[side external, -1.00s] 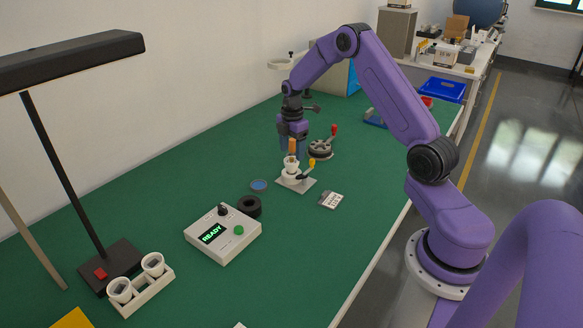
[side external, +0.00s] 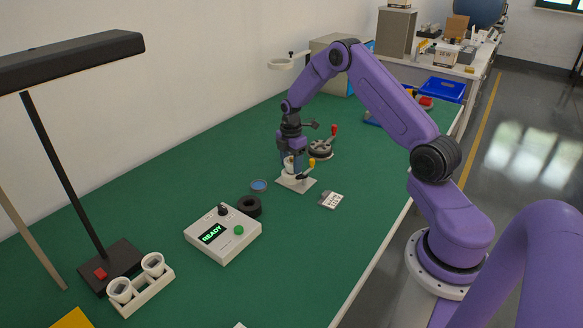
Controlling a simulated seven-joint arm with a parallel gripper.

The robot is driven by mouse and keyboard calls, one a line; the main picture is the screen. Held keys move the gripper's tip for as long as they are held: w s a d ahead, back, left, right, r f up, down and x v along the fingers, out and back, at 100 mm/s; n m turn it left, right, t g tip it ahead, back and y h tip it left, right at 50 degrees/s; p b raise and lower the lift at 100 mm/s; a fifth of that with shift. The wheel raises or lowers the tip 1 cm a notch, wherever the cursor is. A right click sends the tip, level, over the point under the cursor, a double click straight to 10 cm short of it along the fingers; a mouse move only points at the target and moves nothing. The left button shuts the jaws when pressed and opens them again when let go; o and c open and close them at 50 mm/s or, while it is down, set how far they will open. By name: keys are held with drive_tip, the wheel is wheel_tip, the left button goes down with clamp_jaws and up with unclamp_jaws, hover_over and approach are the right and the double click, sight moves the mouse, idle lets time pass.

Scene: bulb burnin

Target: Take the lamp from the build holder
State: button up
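A tester box (side external: 222,234) reading READY stands front left, with a black ring (side external: 248,207) and a blue disc (side external: 259,185) behind it. A white rack (side external: 148,291) holds two white cups. A red-handled round fixture (side external: 320,149) stands close behind the holder. A small labelled card (side external: 331,200) lies right.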

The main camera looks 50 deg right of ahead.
drive_tip(key=shift+r, duration=0.15)
drive_tip(key=shift+r, duration=0.25)
wheel_tip(320, 180, up, 2)
drive_tip(key=shift+w+r, duration=0.1)
drive_tip(key=shift+s+a+r, duration=0.85)
drive_tip(key=shift+s+r, duration=1.35)
drive_tip(key=shift+r, duration=0.25)
drive_tip(key=shift+s+a+r, duration=0.9)
drive_tip(key=shift+s+r, duration=1.25)
drive_tip(key=shift+r, duration=0.25)
drive_tip(key=shift+s+a+r, duration=0.85)
drive_tip(key=shift+s+r, duration=1.35)
drive_tip(key=shift+r, duration=0.25)
